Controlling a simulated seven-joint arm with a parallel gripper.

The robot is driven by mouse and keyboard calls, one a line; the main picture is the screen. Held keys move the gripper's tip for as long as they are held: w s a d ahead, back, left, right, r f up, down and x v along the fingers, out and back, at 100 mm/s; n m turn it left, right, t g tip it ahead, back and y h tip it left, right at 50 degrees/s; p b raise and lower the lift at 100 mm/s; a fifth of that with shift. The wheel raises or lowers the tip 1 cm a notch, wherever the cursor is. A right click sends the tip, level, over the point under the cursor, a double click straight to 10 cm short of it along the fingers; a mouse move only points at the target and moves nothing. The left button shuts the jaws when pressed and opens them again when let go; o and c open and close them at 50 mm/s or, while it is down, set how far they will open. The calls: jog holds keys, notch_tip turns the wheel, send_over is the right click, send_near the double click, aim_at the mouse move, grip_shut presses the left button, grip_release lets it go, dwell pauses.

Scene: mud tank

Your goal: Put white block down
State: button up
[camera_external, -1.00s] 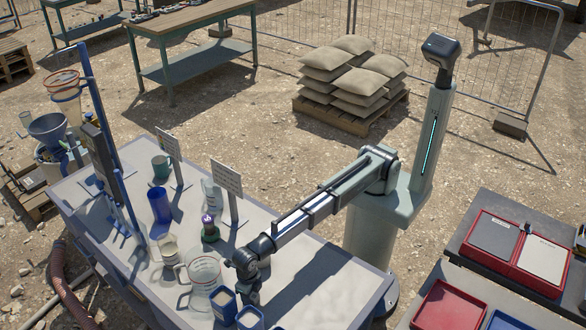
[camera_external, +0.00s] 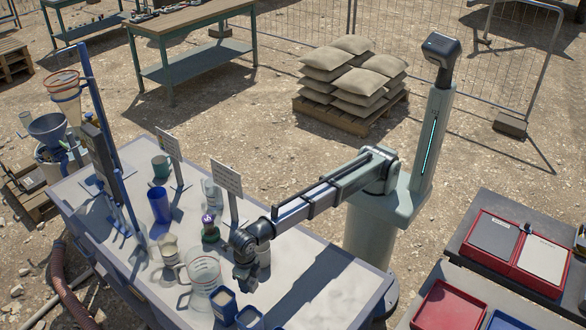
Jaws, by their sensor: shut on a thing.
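My gripper (camera_external: 246,287) is over the near part of the grey table, between the clear measuring jug and the table's right side. It points down and is shut on the white block. The block is hidden by my wrist and fingers, so its shape and tilt cannot be told. The height of the fingers above the table top (camera_external: 310,275) is also hard to tell from this view.
The clear jug (camera_external: 205,272) and blue-sided containers (camera_external: 224,305) stand close to my gripper. A dark green object with a purple top (camera_external: 210,229), a sign (camera_external: 227,179) and a blue cup (camera_external: 160,205) stand farther back. The table's right part is clear.

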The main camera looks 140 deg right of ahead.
jog(key=shift+r, duration=0.55)
jog(key=shift+a+r, duration=0.2)
jog(key=shift+a, duration=0.15)
jog(key=a+n, duration=0.1)
jog(key=a, duration=0.5)
jog(key=m, duration=0.4)
send_over(299, 302)
jog(key=shift+f, duration=4.75)
jog(key=shift+f, duration=0.1)
jog(key=o, duration=1)
jog(key=shift+o, duration=0.2)
